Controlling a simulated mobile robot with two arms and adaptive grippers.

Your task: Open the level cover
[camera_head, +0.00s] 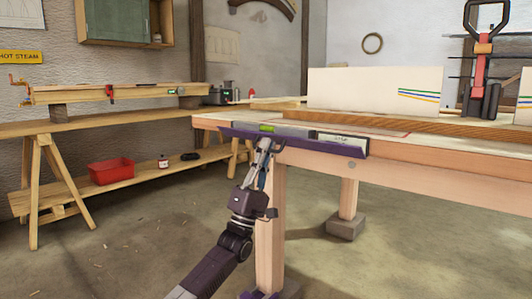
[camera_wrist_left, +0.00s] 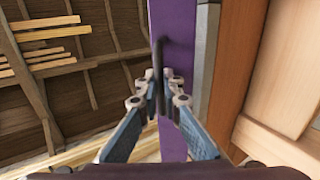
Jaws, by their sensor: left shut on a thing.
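The level cover (camera_head: 300,145) is a long purple strip along the front edge of the right workbench. It appears slanted outward below a green vial (camera_head: 267,128) and a pale label (camera_head: 341,138), both of which show. In the left wrist view the cover (camera_wrist_left: 176,30) is a purple band with a thin dark handle (camera_wrist_left: 158,55). My left gripper (camera_head: 268,146) is at the cover's left half, reaching up from below. In the wrist view its fingertips (camera_wrist_left: 158,88) are closed around the handle. The exact angle of the cover is hard to tell. My right gripper is not in view.
The workbench (camera_head: 450,173) carries a large white board (camera_head: 375,91) and a red and black clamp (camera_head: 481,60). A wooden leg (camera_head: 270,225) stands close beside my left arm. A second bench with a red bin (camera_head: 111,170) is at left. Open floor lies between them.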

